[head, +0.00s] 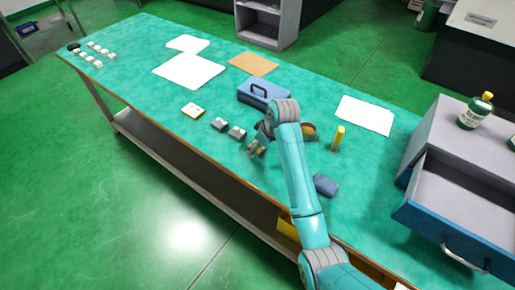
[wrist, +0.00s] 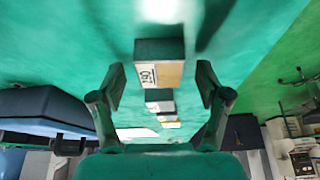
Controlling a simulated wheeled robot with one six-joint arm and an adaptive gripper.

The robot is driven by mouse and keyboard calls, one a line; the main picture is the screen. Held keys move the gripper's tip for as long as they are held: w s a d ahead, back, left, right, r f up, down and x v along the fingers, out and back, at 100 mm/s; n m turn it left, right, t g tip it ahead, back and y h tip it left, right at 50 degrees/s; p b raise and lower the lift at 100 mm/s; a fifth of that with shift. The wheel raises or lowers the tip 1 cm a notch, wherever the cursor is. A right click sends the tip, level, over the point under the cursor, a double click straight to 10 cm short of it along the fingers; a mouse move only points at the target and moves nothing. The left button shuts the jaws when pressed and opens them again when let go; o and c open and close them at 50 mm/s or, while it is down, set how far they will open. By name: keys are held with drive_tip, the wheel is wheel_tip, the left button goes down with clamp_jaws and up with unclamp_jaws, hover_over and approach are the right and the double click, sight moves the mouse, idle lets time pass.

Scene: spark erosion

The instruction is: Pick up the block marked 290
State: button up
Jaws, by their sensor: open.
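In the wrist view a block (wrist: 172,73) with a dark top and a tan face carries a white label whose digits look like 290, though tilted and small. It lies ahead of my gripper (wrist: 160,76), centred between the two spread fingers, with a gap on each side. In the head view my gripper (head: 259,143) is low over the front edge of the green table. A small tan piece shows by the fingers there; the rest of the block is hidden.
A blue toolbox (head: 263,93) stands behind. A yellow bottle (head: 338,138) and a dark blue item (head: 326,185) are to the right, with an open drawer unit (head: 440,140) beyond.

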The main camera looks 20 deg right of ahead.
drive_tip(key=shift+w+f, duration=0.1)
drive_tip(key=shift+f, duration=0.2)
clamp_jaws()
drive_tip(key=shift+r, duration=0.15)
